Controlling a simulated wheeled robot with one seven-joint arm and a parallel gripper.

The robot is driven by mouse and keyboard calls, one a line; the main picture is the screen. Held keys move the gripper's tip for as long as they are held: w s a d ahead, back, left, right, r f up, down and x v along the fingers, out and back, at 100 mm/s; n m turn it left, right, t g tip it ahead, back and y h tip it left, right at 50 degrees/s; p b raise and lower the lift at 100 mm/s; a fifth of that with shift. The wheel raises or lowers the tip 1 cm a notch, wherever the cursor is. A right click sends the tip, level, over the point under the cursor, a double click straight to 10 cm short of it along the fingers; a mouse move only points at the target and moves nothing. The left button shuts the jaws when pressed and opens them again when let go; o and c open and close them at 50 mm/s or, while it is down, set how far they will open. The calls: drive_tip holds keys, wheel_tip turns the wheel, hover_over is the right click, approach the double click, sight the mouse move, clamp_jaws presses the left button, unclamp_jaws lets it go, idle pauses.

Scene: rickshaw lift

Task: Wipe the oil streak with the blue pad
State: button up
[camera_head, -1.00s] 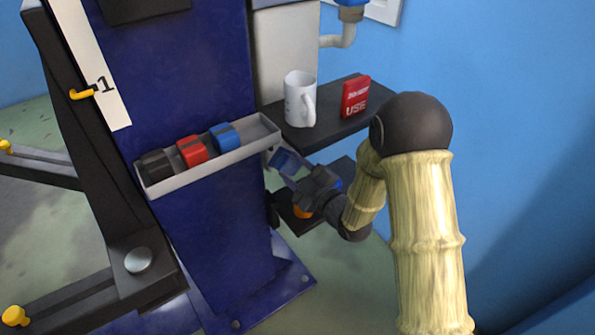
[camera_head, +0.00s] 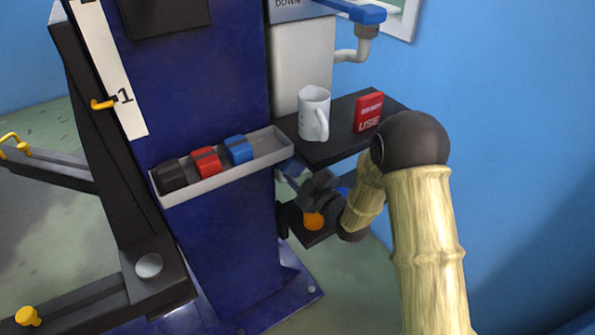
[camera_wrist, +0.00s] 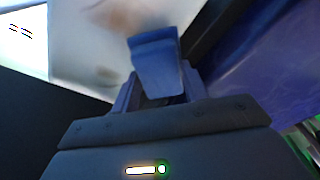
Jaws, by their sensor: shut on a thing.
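My gripper (camera_head: 307,188) is shut on the blue pad (camera_wrist: 157,68), which sticks out ahead of the fingers in the wrist view. In the head view the pad (camera_head: 290,168) is partly hidden by the tray end and my gripper, below the black shelf. In the wrist view a pale panel (camera_wrist: 75,45) lies beyond the pad. A brown smear (camera_wrist: 118,14) is near its top, with a fainter brownish patch lower down, left of the pad. I cannot tell whether the pad touches the panel. The smear is not visible in the head view.
A grey tray (camera_head: 215,182) on the blue column (camera_head: 230,240) holds black, red and blue blocks. A white mug (camera_head: 313,115) and a red box (camera_head: 368,112) stand on the black shelf (camera_head: 335,148) above my gripper.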

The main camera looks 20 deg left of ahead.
drive_tip(key=shift+x, duration=0.9)
idle(0.3)
drive_tip(key=shift+w+d, duration=0.1)
drive_tip(key=shift+d, duration=0.05)
drive_tip(key=shift+w+d+b, duration=0.5)
drive_tip(key=shift+w+d, duration=0.6)
drive_tip(key=shift+w, duration=0.1)
drive_tip(key=shift+w+d, duration=0.5)
drive_tip(key=shift+w, duration=0.2)
drive_tip(key=shift+w+d, duration=0.5)
drive_tip(key=shift+w, duration=0.2)
drive_tip(key=shift+w+d+r+b, duration=0.1)
drive_tip(key=shift+w+d+b, duration=0.15)
drive_tip(key=shift+w+d, duration=0.4)
drive_tip(key=shift+w+d+b, duration=0.2)
drive_tip(key=shift+w+d, duration=0.2)
drive_tip(key=shift+w, duration=0.35)
